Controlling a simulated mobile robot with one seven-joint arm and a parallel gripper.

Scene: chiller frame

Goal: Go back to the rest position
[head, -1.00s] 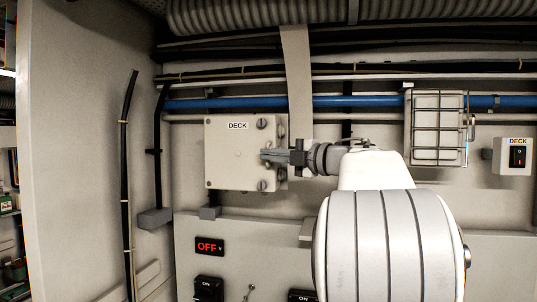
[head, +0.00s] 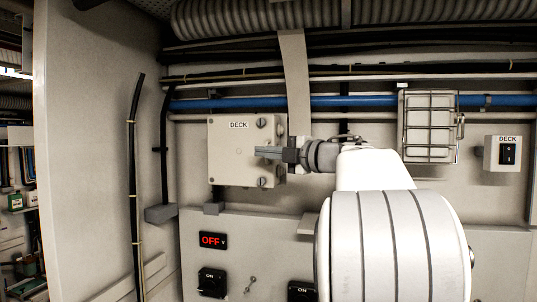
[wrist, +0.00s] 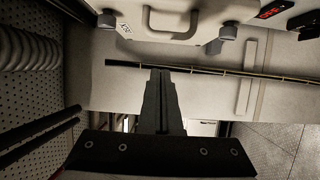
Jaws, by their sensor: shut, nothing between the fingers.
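My gripper (head: 268,152) is shut and empty. In the head view it points left, in front of the grey box labelled DECK (head: 228,170), and covers part of that box's right side. I cannot tell from this view how far it is from the box. In the wrist view my gripper (wrist: 161,75) shows as closed dark fingers reaching up the middle, with nothing between them. My white arm fills the lower right of the head view.
A panel below holds a red OFF display (head: 212,240) and black switches (head: 212,283). A caged lamp (head: 430,127) and a DECK switch (head: 502,153) are at right. A blue pipe (head: 370,102) and ribbed duct (head: 250,18) run above. A side wall (head: 95,150) stands left.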

